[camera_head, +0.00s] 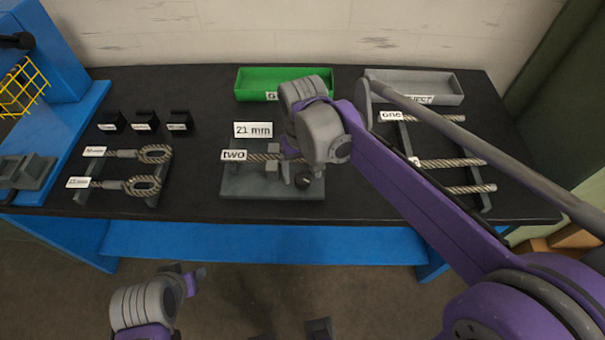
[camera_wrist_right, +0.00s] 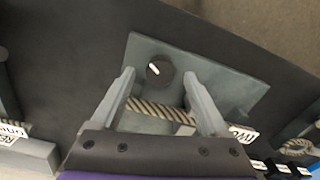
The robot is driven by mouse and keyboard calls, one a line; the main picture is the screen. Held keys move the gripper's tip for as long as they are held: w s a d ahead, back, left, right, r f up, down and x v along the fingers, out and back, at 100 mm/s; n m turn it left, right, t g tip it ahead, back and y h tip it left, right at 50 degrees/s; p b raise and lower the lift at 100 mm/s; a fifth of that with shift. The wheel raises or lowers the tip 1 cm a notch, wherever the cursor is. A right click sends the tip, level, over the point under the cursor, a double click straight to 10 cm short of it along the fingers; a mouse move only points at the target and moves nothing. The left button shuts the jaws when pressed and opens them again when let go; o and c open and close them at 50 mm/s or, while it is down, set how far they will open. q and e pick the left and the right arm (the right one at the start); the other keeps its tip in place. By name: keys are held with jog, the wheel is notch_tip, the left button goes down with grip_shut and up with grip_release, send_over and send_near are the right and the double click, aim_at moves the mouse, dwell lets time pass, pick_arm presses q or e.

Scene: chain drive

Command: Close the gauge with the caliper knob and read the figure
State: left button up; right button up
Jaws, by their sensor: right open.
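The gauge (camera_head: 244,184) is a grey plate on the black table, with a "21 mm" sign (camera_head: 253,130) behind it. A rope piece tagged "two" (camera_head: 260,157) lies across it, and it also shows in the right wrist view (camera_wrist_right: 155,108). The black caliper knob (camera_head: 304,182) sits near the plate's front edge. In the right wrist view the knob (camera_wrist_right: 160,69) has a white line and appears between the open fingertips. My right gripper (camera_head: 301,174) is above the knob; contact cannot be told. My left gripper (camera_head: 190,277) is in front of the table, its jaws unclear.
A green tray (camera_head: 240,88) and a grey "REJECT" tray (camera_head: 455,88) stand at the back. Tagged ropes lie on a right rack (camera_head: 484,200); two looped ropes (camera_head: 140,187) lie at left. Small black blocks (camera_head: 145,121) stand behind those. A blue stand (camera_head: 80,108) is at far left.

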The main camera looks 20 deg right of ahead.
aim_at(302, 179)
notch_tip(302, 179, up, 9)
jog(key=shift+p, duration=0.35)
dwell(0.3)
jog(key=s+d+f+t+p, duration=0.1)
jog(key=s+d+f+t, duration=0.4)
jog(key=s+f, duration=0.7)
jog(key=s+d, duration=0.1)
jog(key=s, duration=0.1)
jog(key=shift+s+d+f+p, duration=0.15)
jog(key=shift+s+f+p, duration=0.1)
jog(key=shift+s+p, duration=0.05)
jog(key=shift+r, duration=0.1)
dwell(3.4)
